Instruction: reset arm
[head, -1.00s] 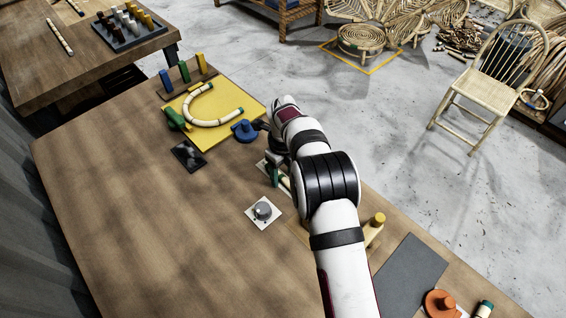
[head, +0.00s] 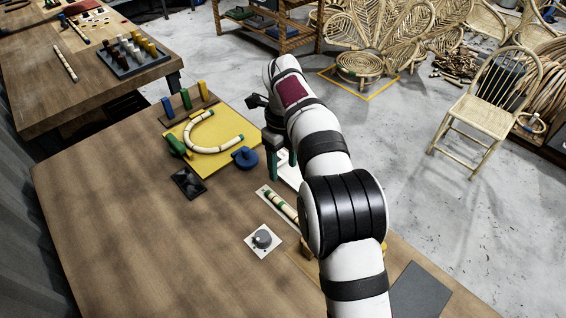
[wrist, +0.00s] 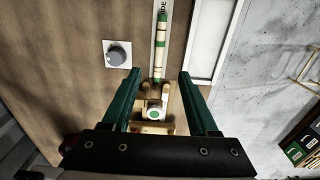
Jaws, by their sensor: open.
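My gripper (head: 281,163) is raised above the table's right edge, just right of the yellow board. Its two green fingers are apart, with nothing between them, and they also show in the wrist view (wrist: 160,75). Below it a banded straight rattan piece (head: 282,206) lies on a pale strip; it also shows in the wrist view (wrist: 160,48). A curved rattan piece (head: 214,147) lies bent in a U on the yellow board (head: 241,128). My arm hides part of the table's right side.
A blue knob (head: 245,157) sits on the board's near corner. A wooden cradle with a green-centred end (wrist: 154,113) shows below the fingers. The table's left and front are clear.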

